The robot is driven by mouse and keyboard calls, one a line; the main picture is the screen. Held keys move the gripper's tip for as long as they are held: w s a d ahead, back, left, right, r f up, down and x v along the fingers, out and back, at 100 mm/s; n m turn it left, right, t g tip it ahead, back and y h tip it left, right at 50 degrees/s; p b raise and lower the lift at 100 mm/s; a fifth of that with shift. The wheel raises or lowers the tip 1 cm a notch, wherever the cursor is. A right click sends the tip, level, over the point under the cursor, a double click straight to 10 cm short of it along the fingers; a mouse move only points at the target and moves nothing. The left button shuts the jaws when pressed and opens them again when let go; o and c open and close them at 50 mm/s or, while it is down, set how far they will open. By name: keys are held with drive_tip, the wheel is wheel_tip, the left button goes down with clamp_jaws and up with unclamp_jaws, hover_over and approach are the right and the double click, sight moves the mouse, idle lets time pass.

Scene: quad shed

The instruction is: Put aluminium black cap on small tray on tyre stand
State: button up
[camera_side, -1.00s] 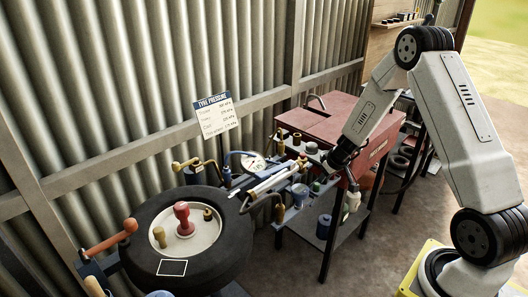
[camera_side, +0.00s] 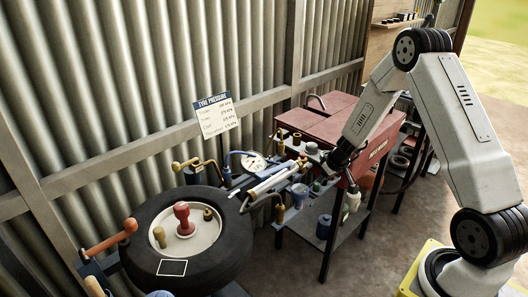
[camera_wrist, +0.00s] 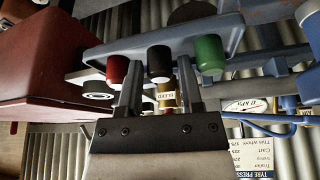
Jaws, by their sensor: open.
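In the wrist view a black cap (camera_wrist: 159,62) stands in a row on a blue-grey tray (camera_wrist: 225,32), between a red cap (camera_wrist: 117,70) and a green cap (camera_wrist: 209,54). That view is upside down. My gripper (camera_wrist: 160,78) is open and empty, with one finger to each side of the black cap's line. I cannot tell whether the fingers touch it. In the side view my gripper (camera_side: 328,166) is at the red cabinet's near corner, and the caps there are too small to tell apart. The tyre stand's black tyre (camera_side: 228,262) lies flat at lower left.
A red-topped cabinet (camera_side: 325,122) stands behind the gripper. The tyre bears a red-handled piece (camera_side: 182,216), brass pieces and a white outlined square (camera_side: 171,267). A gauge (camera_side: 254,162), hoses and a silver pump tool (camera_side: 270,183) crowd the space between tyre and gripper.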

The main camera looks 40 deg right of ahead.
drive_tip(key=shift+r, duration=0.15)
drive_tip(key=shift+s+r, duration=0.15)
drive_tip(key=shift+r, duration=0.35)
drive_tip(key=v, duration=1.1)
drive_tip(key=shift+a, duration=0.1)
drive_tip(key=s+a+r+n+g, duration=0.1)
drive_tip(key=s+a, duration=0.4)
drive_tip(key=a, duration=0.5)
drive_tip(key=s+a+r+n+g, duration=0.1)
drive_tip(key=s+a, duration=0.4)
drive_tip(key=a, duration=0.6)
drive_tip(key=shift+a+y, duration=0.3)
drive_tip(key=shift+y, duration=0.1)
